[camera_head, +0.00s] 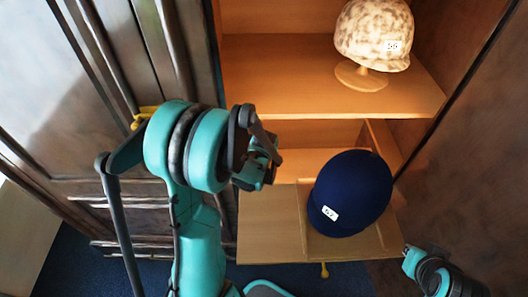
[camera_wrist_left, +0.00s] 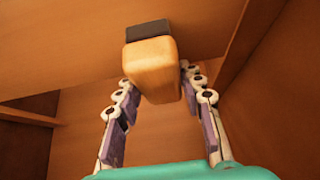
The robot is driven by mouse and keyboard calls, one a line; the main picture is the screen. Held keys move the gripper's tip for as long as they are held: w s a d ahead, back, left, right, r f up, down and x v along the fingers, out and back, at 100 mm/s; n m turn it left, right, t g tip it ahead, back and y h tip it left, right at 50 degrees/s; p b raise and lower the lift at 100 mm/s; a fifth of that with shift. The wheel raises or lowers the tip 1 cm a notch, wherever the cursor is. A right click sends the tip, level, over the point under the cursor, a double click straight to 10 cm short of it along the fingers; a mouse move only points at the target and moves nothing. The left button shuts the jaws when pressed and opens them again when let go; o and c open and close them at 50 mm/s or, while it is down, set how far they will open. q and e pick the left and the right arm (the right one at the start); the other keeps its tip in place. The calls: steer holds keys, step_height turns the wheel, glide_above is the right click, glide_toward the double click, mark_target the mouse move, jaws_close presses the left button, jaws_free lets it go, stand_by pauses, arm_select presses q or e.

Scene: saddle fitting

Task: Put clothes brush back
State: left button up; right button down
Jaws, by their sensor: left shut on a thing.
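The clothes brush, a pale wooden block (camera_wrist_left: 150,67) with a dark strip (camera_wrist_left: 148,31) at its far end, is between the fingers of my left gripper (camera_wrist_left: 158,84) in the left wrist view. The fingers are shut on it. A wooden panel lies close behind the dark strip; I cannot tell whether they touch. In the head view my left gripper (camera_head: 262,162) is in front of the cabinet opening below the shelf, and the brush is hidden there. Part of my right arm (camera_head: 432,272) shows at the lower right; its fingers cannot be made out.
A mottled helmet (camera_head: 372,32) rests on a stand on the shelf (camera_head: 285,75). Dark cabinet doors flank the opening.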

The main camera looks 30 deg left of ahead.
arm_select(q)
steer(key=shift+r, duration=0.1)
steer(key=shift+f, duration=0.2)
steer(key=o, duration=1.2)
steer(key=shift+r, duration=0.1)
steer(key=shift+s+r, duration=0.1)
steer(key=shift+r, duration=0.2)
steer(key=s+d+r+m+t+h+p, duration=0.1)
steer(key=s+d+r+m+h+p, duration=0.2)
steer(key=s+d+r, duration=1.2)
steer(key=s+r+m+p, duration=0.1)
steer(key=s+r+m, duration=0.2)
steer(key=shift+s+d+p, duration=0.25)
steer(key=shift+s+p, duration=0.15)
